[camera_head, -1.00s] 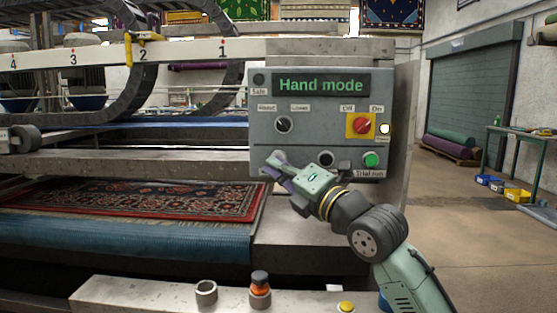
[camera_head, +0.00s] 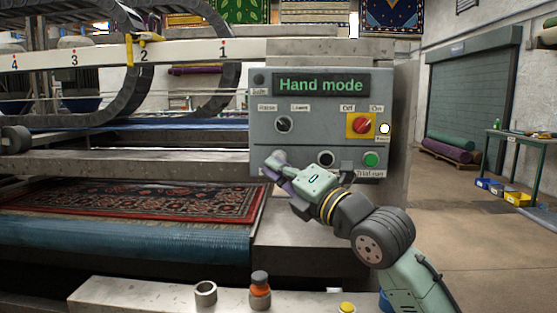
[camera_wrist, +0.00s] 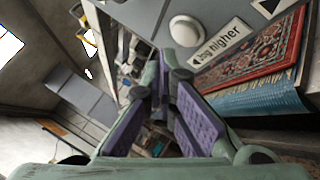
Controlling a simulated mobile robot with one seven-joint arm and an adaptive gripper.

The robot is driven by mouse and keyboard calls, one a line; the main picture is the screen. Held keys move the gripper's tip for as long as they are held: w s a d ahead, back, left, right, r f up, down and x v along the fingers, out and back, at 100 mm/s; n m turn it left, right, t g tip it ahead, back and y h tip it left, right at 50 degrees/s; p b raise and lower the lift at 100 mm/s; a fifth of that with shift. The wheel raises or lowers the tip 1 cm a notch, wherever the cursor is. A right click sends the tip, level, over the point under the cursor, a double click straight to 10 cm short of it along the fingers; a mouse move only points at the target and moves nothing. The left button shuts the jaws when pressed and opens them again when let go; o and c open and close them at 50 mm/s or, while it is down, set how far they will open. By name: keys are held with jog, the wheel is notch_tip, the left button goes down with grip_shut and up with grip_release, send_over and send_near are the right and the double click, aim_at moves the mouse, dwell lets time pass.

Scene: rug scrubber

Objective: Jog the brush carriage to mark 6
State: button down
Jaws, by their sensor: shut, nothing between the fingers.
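The control panel (camera_head: 330,95) reads "Hand mode" on its display (camera_head: 320,86). The carriage rail (camera_head: 190,53) carries marks 1 to 4 in view, with 1 at the right; mark 6 is out of view. A yellow pointer bracket (camera_head: 145,37) sits at mark 2. My gripper (camera_head: 277,162) is at the panel's lower left corner, its fingers shut and empty. In the wrist view, a white round button (camera_wrist: 187,30) labelled "Jog higher" (camera_wrist: 217,43) lies just beyond the fingertips (camera_wrist: 165,75). I cannot tell whether they touch it.
The panel also has a black selector (camera_head: 284,124), a red On/Off switch (camera_head: 362,125), a dark button (camera_head: 326,158) and a green trial-run button (camera_head: 371,159). A patterned rug (camera_head: 150,200) lies on the machine bed.

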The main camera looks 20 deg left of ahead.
jog(key=s, duration=0.1)
jog(key=s+b, duration=0.1)
jog(key=s, duration=0.1)
jog(key=s+d, duration=0.1)
jog(key=shift+s+f+b, duration=0.15)
jog(key=shift+f+b, duration=0.15)
jog(key=shift+f, duration=0.05)
jog(key=shift+d+r, duration=0.1)
jog(key=shift+r, duration=0.05)
dwell(0.6)
